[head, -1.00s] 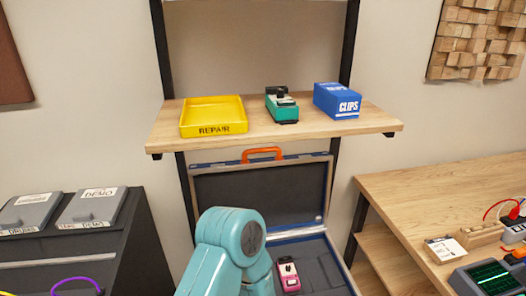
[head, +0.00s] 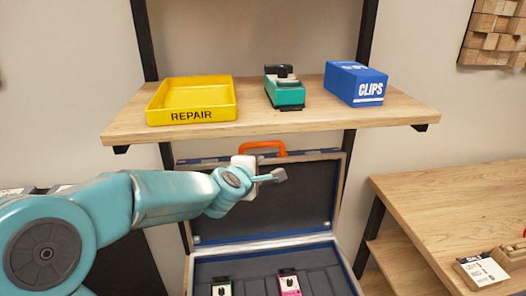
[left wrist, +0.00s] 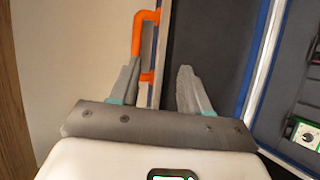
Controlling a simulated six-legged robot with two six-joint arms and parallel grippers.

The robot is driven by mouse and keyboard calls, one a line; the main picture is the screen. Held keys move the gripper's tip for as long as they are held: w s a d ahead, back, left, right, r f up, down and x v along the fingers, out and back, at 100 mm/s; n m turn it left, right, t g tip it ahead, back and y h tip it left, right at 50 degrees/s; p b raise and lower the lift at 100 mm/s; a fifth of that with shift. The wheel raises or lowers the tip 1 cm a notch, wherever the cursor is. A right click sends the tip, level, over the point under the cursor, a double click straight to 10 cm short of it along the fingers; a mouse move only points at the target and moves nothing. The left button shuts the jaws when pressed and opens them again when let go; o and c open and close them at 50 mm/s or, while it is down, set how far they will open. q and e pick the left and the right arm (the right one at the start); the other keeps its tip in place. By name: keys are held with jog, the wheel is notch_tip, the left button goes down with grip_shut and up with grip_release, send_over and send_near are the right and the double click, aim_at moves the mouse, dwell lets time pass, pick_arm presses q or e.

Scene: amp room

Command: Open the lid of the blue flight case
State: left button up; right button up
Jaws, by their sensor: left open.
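The blue flight case (head: 296,243) stands open below the shelf. Its lid (head: 307,196) is raised, with dark lining facing me and an orange handle (head: 263,148) on its top edge. My left gripper (head: 272,177) is open and empty in front of the lid's upper part. In the left wrist view, the open fingers (left wrist: 160,68) appear on either side of the lid's edge, near the handle (left wrist: 139,38). I cannot tell whether they touch it. A pink pedal (head: 288,284) and another small pedal (head: 222,289) sit inside the case. My right gripper is not in view.
A wooden shelf (head: 265,122) above the lid holds a yellow REPAIR tray (head: 190,99), a green device (head: 286,92) and a blue CLIPS box (head: 358,84). A wooden bench (head: 440,205) stands at the right.

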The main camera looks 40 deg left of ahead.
pick_arm(q)
notch_tip(320, 180, up, 3)
jog(key=s+a, duration=0.2)
jog(key=y+b, duration=0.1)
send_near(262, 146)
jog(key=shift+n, duration=0.3)
jog(key=x, duration=0.8)
jog(key=shift+w+a, duration=0.2)
grip_shut()
jog(key=shift+f, duration=0.15)
jog(key=s+d+t+y+b, duration=0.1)
jog(key=s+d+t+b, duration=0.1)
jog(key=s+d+b, duration=0.3)
jog(key=shift+d+r+m+b, duration=0.35)
jog(key=shift+d+b, duration=0.35)
jog(key=shift+b, duration=1.5)
